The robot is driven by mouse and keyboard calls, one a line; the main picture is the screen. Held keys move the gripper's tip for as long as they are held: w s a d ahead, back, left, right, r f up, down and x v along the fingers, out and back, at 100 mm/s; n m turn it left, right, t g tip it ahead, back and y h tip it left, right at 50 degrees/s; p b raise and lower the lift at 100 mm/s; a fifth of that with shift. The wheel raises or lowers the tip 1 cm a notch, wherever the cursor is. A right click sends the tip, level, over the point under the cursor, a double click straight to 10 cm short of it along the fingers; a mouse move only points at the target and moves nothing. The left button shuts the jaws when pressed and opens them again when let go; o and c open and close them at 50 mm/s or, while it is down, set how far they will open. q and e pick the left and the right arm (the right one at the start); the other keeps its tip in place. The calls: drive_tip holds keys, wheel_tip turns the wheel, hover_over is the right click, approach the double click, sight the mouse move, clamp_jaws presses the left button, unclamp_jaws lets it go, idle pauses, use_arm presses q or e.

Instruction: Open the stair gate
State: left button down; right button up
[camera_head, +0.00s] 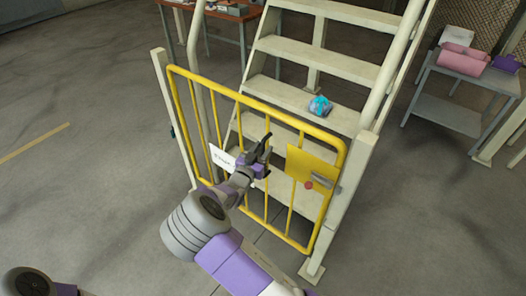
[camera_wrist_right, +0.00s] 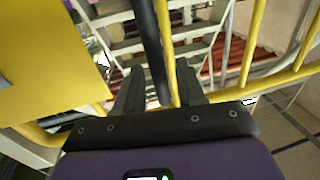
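The yellow stair gate (camera_head: 234,97) stands shut across the foot of the stairs, between two pale posts. On its right side is a yellow plate (camera_head: 308,163), with a grey latch-like part (camera_head: 322,180) and a red knob (camera_head: 308,185). The plate also shows at the left of the right wrist view (camera_wrist_right: 50,55). My right gripper (camera_head: 262,151) is at the middle of the gate, left of the plate. In the wrist view its dark fingers (camera_wrist_right: 160,85) are spread, with a yellow bar and a dark rod seen between them. Contact cannot be told. My left gripper is out of view.
The pale stairs (camera_head: 320,62) rise behind the gate, with a blue and pink bag (camera_head: 319,106) on a step. A grey table (camera_head: 447,105) with pink and purple bags stands right. A brown table (camera_head: 224,18) is behind. The floor at left is clear.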

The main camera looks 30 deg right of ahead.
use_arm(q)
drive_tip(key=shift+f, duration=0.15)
use_arm(e)
drive_tip(key=shift+w+d, duration=0.25)
drive_tip(key=shift+d, duration=0.15)
clamp_jaws()
